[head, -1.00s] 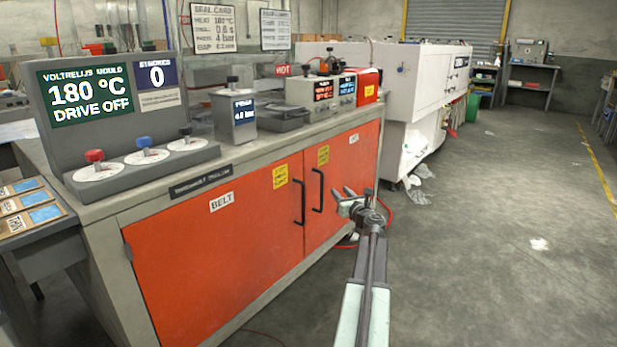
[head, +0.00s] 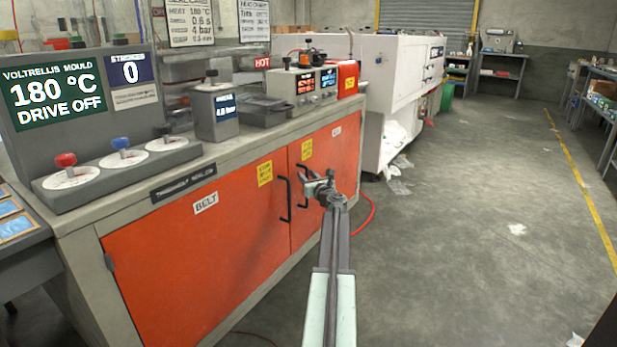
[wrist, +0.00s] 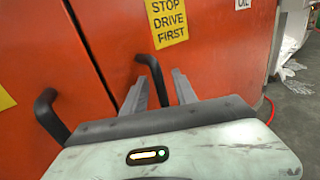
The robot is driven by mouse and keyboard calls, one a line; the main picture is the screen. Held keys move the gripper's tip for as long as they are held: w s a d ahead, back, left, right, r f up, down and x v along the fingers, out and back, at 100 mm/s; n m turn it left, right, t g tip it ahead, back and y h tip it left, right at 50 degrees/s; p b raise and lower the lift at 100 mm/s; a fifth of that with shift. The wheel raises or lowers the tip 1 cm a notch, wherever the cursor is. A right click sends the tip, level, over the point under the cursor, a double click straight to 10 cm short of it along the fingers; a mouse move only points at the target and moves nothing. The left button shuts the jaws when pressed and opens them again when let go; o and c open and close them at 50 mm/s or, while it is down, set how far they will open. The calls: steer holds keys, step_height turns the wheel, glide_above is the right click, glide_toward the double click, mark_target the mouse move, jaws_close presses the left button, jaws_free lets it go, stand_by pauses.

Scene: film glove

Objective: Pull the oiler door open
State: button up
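The oiler door (head: 338,165) is the right orange door of the cabinet, with a small white label that reads OIL in the wrist view. It looks closed. Its black bar handle (wrist: 155,72) shows between my two fingers in the wrist view; in the head view my gripper partly hides it. My gripper (head: 316,184) is open in front of this door, its grey fingers (wrist: 159,88) pointing toward it, one on each side of the handle in the picture. I cannot tell whether the fingers touch the handle or how deep it sits between them.
The belt door (head: 195,245), closed, has its own black handle (head: 286,200) close to the left of my gripper. A yellow "stop drive first" sign (wrist: 167,22) is on the oiler door. A red hose (head: 368,212) lies on the floor at right. Open floor (head: 450,250) spreads to the right.

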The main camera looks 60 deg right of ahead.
jaws_close()
steer(key=shift+w, duration=0.1)
stand_by(1.2)
